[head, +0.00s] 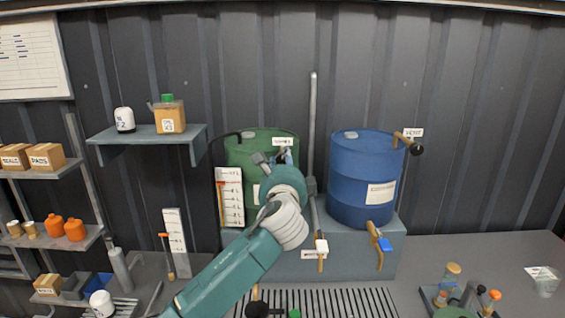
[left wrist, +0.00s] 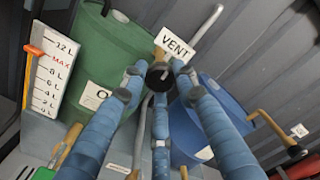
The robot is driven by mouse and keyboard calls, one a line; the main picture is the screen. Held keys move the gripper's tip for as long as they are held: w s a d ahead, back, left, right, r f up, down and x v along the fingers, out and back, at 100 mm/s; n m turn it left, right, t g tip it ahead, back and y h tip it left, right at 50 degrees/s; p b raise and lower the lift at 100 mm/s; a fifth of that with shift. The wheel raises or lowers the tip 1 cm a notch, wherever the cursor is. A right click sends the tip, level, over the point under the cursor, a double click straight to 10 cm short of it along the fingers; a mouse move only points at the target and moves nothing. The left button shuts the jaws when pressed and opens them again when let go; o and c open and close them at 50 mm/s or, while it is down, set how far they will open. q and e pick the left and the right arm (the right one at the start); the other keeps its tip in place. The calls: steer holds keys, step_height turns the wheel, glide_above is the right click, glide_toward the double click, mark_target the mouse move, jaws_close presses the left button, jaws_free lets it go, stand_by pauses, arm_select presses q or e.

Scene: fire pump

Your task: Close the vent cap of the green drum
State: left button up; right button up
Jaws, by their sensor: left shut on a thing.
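The green drum (head: 236,148) stands left of the blue drum on a grey stand, mostly behind my left arm in the head view. In the left wrist view the green drum (left wrist: 105,50) is at upper left. Its dark round vent cap (left wrist: 159,76) sits below a white VENT label (left wrist: 175,44). My left gripper (head: 276,158) is at the drum's upper right. Its blue fingers (left wrist: 158,88) close around the cap in the left wrist view. The cap is hidden by the hand in the head view.
The blue drum (head: 350,180) has its own brown vent pipe and dark cap (head: 416,149). A grey vertical pipe (head: 312,120) rises between the drums. A level gauge (head: 230,198) stands before the green drum. A wall shelf (head: 145,136) is at left.

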arm_select(q)
steer(key=shift+f+m, duration=0.1)
steer(key=shift+m, duration=0.4)
steer(key=o, duration=1.1)
steer(key=shift+d, duration=0.1)
steer(key=shift+o, duration=0.2)
steer(key=shift+s, duration=0.1)
steer(key=s, duration=1.2)
steer(key=shift+w, duration=0.1)
